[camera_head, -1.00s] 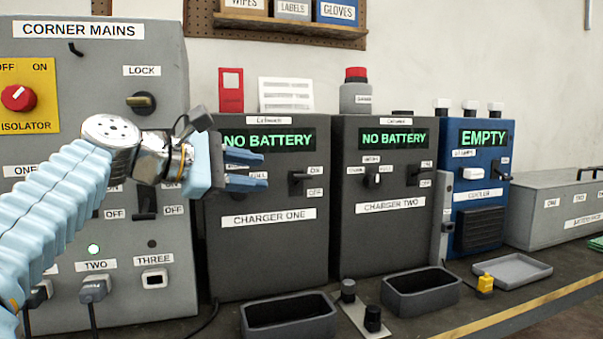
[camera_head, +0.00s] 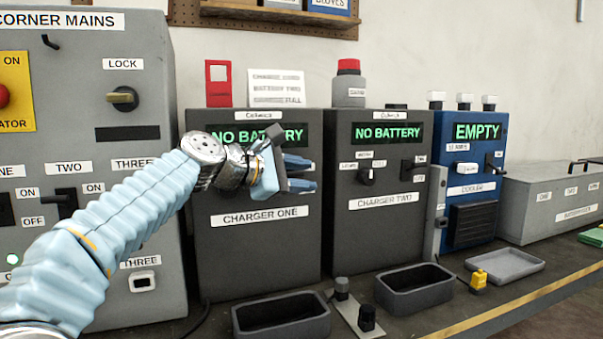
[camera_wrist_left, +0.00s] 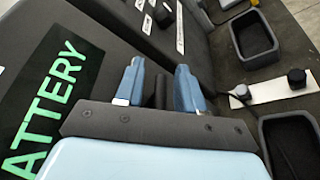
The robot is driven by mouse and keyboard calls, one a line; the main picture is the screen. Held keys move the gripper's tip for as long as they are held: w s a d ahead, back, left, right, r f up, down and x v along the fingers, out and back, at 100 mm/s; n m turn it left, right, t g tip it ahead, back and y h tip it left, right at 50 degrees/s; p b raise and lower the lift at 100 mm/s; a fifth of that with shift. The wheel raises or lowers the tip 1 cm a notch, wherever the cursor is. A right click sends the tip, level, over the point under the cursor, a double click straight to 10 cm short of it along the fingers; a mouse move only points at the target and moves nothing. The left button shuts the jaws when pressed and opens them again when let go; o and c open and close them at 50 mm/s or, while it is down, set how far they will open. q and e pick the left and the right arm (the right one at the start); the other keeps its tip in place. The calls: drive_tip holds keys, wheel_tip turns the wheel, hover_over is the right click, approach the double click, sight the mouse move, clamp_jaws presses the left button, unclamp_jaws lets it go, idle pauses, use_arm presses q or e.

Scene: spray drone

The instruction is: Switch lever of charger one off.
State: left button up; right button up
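Charger one (camera_head: 260,250) is a dark grey box with a green "NO BATTERY" display (camera_head: 285,134) and a "CHARGER ONE" label. My left gripper (camera_head: 306,174) is in front of the right part of its face, its two blue fingers apart. The gripper hides the charger's lever and its ON and OFF labels in the head view. In the left wrist view, a dark upright piece, likely the lever handle (camera_wrist_left: 160,92), shows between the open fingers (camera_wrist_left: 158,80). I cannot tell whether either finger touches it. My right gripper is not in view.
Charger two (camera_head: 375,235), with its own knob and lever, stands close on the right. The corner mains box (camera_head: 85,235) is on the left.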

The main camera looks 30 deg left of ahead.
use_arm(q)
drive_tip(key=shift+w+d, duration=0.1)
clamp_jaws()
wheel_tip(320, 180, down, 4)
drive_tip(key=m+t+b, duration=0.1)
drive_tip(key=m+b, duration=0.2)
drive_tip(key=b, duration=0.3)
drive_tip(key=m+t+b, duration=0.2)
drive_tip(key=m+b, duration=0.2)
drive_tip(key=b, duration=0.3)
drive_tip(key=shift+d, duration=0.1)
drive_tip(key=shift+w+m+t+b, duration=0.1)
drive_tip(key=shift+m+t+b, duration=0.3)
drive_tip(key=shift+m+b, duration=0.75)
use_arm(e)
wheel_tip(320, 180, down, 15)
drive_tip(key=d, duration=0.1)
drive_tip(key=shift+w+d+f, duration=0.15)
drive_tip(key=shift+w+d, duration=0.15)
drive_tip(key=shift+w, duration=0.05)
use_arm(q)
drive_tip(key=shift+c, duration=0.2)
unclamp_jaws()
drive_tip(key=shift+n, duration=0.25)
drive_tip(key=shift+o, duration=0.2)
drive_tip(key=shift+r, duration=0.1)
